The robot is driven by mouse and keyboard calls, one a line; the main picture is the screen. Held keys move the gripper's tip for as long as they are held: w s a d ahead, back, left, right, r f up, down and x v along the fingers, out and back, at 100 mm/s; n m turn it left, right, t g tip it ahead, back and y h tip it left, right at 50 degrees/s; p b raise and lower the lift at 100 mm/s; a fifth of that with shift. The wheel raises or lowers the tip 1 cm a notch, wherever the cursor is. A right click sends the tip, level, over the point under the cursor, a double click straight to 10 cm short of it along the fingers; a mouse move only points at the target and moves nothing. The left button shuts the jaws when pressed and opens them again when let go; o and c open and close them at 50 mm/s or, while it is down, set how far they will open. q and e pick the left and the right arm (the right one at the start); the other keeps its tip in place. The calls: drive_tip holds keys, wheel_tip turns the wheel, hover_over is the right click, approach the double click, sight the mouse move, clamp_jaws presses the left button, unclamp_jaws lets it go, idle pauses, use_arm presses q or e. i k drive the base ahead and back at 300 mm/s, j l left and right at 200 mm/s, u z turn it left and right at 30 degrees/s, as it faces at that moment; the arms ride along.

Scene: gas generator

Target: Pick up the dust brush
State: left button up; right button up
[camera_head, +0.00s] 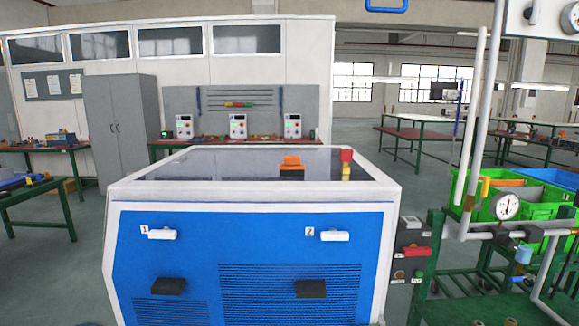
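The gas generator (160,238) stands straight ahead, a blue and white cabinet with a dark glossy top. A small orange object (291,161) lies on or shows in that top, right of its middle. It is too small to tell whether it is the dust brush. No other object is clearly recognisable as a brush. Neither of my grippers is in view.
A red and yellow fitting (346,156) stands at the top's back right. White pipes with a gauge (506,207) and green bins (470,194) are at the right. A red workbench (160,152) and grey cabinet (120,125) stand behind. Open floor lies left.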

sight(292, 165)
drive_tip(key=i+l+u, duration=0.15)
drive_tip(key=i+u, duration=0.25)
drive_tip(key=i, duration=0.25)
drive_tip(key=i+l+u, duration=0.35)
drive_tip(key=i, duration=0.25)
drive_tip(key=i+l+u, duration=0.4)
drive_tip(key=i+l, duration=0.1)
drive_tip(key=i, duration=0.05)
